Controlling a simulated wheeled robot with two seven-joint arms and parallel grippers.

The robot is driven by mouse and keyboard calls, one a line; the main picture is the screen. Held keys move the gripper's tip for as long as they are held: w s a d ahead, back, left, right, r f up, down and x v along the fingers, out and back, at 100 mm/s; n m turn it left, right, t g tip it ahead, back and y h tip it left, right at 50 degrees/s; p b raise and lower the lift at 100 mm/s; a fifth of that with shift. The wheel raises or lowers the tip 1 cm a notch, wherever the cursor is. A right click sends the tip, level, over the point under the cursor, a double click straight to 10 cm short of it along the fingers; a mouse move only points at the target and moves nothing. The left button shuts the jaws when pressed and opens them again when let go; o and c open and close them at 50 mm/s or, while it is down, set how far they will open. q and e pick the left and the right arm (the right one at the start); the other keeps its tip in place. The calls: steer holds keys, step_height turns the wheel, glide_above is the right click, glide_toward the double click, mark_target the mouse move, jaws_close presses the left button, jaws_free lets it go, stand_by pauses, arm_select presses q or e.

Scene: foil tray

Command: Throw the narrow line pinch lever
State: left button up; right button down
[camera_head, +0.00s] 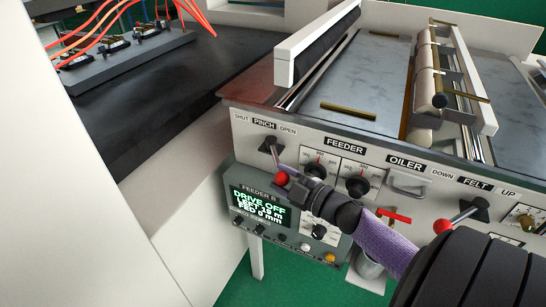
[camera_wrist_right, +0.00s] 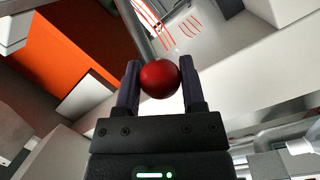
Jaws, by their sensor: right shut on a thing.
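The pinch lever (camera_head: 273,152) is on the machine's front panel, under a "PINCH" label between "SHUT" and "OPEN". Its dark arm slopes down and slightly right to a red ball knob (camera_head: 282,178). My right gripper (camera_head: 288,182) is shut on this knob. In the right wrist view the red knob (camera_wrist_right: 160,78) sits between the two fingers of the gripper (camera_wrist_right: 160,85). The fingers partly hide in the head view. My left gripper is not in view.
A grey box with a display (camera_head: 262,206) reading "FEEDER B, DRIVE OFF" hangs below. Feeder dials (camera_head: 357,187) and an oiler handle (camera_head: 408,182) are right of the lever. A red-knobbed felt lever (camera_head: 465,214) is near my right arm. Orange cables (camera_head: 95,40) lie at upper left.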

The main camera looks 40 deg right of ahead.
steer(key=shift+s+d+r, duration=0.1)
steer(key=shift+d, duration=0.25)
steer(key=shift+c, duration=0.9)
jaws_free()
steer(key=shift+d, duration=0.1)
steer(key=shift+s, duration=0.25)
steer(key=s+d+p, duration=0.1)
steer(key=s, duration=0.8)
steer(key=shift+s+d, duration=0.15)
steer(key=shift+d, duration=0.1)
